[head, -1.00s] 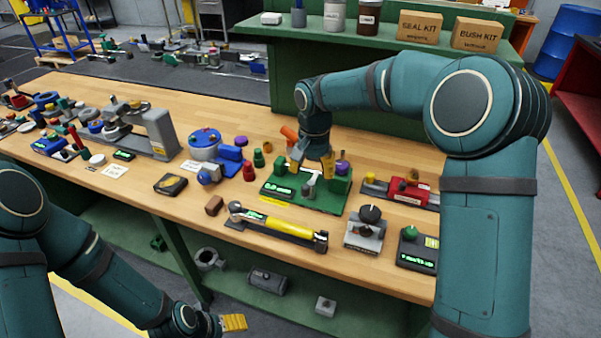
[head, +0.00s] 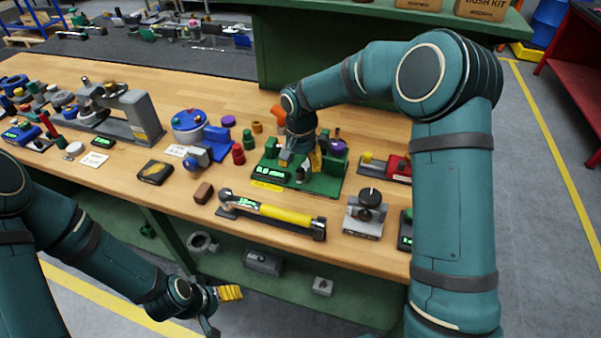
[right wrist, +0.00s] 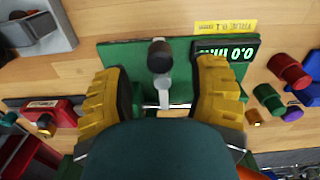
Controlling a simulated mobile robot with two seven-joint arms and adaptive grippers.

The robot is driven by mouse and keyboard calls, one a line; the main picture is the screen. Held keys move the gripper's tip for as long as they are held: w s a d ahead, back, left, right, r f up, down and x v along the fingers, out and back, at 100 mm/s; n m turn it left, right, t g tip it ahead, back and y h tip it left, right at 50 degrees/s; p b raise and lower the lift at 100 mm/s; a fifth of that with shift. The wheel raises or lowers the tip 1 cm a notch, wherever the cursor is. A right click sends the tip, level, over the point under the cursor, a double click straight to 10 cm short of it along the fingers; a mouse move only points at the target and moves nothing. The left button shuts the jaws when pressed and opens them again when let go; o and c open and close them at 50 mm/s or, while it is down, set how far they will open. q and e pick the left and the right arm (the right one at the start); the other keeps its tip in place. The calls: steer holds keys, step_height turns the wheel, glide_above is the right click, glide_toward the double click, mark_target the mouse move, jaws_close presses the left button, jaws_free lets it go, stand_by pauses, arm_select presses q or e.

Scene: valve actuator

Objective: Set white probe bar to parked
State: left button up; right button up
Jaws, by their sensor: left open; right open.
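A green fixture (head: 326,186) with a lit green display (head: 273,175) stands on the wooden bench. In the right wrist view its plate (right wrist: 128,62) carries a short whitish bar (right wrist: 163,92) with a dark knob (right wrist: 160,55). This looks like the probe bar. My right gripper (head: 300,164) is over the fixture, pointing down. Its yellow fingers are open, one on each side of the bar, with visible gaps in the right wrist view (right wrist: 163,93). In the head view the gripper largely hides the bar. My left gripper (head: 218,304) is open and empty, in front of the bench.
A purple knob (head: 337,147) and an orange part (head: 278,113) are close to my right gripper. A yellow-barrelled tool (head: 285,214) lies in front of the fixture. A red device (head: 398,167) stands to the right, red and green pieces (head: 238,154) to the left.

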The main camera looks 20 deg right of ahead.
mark_target(301, 169)
steer(key=shift+f, duration=1.75)
jaws_close()
